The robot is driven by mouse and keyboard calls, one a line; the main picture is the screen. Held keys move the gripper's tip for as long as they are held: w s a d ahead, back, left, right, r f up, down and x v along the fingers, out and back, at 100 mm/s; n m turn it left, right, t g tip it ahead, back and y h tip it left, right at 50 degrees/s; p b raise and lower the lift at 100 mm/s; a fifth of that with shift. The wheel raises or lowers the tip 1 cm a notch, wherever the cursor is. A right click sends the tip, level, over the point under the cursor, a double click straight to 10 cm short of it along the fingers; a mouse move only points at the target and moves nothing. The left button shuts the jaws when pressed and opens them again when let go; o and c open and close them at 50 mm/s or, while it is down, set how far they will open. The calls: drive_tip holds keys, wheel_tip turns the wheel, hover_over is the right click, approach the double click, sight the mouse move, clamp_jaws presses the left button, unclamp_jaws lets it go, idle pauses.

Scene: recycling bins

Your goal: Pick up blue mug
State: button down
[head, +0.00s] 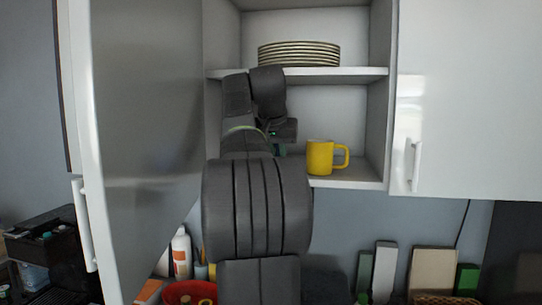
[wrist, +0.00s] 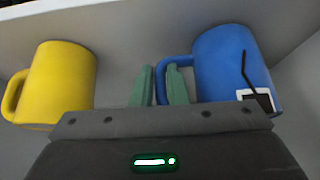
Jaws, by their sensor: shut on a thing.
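The blue mug (wrist: 228,68) is at the right in the wrist view, with a black-and-white mark on its side and its handle toward my fingers. My gripper (wrist: 161,88) has its two green fingers on either side of the handle's outer bar, shut on it, with one finger in the handle loop. In the head view my arm reaches into the open cabinet and hides the blue mug. I cannot tell whether the mug touches the shelf.
A yellow mug (head: 320,157) stands close by on the same lower shelf (head: 345,183); it also shows at the left in the wrist view (wrist: 62,82). A stack of plates (head: 299,54) is on the shelf above. The open cabinet door (head: 145,130) stands left of my arm.

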drive_tip(key=shift+r, duration=1.75)
drive_tip(key=s+a+b, duration=0.1)
drive_tip(key=s+b, duration=0.2)
drive_tip(key=s, duration=0.6)
drive_tip(key=s+a+b, duration=0.2)
drive_tip(key=s, duration=0.6)
drive_tip(key=shift+s+a+b, duration=0.25)
drive_tip(key=shift+s+b, duration=0.15)
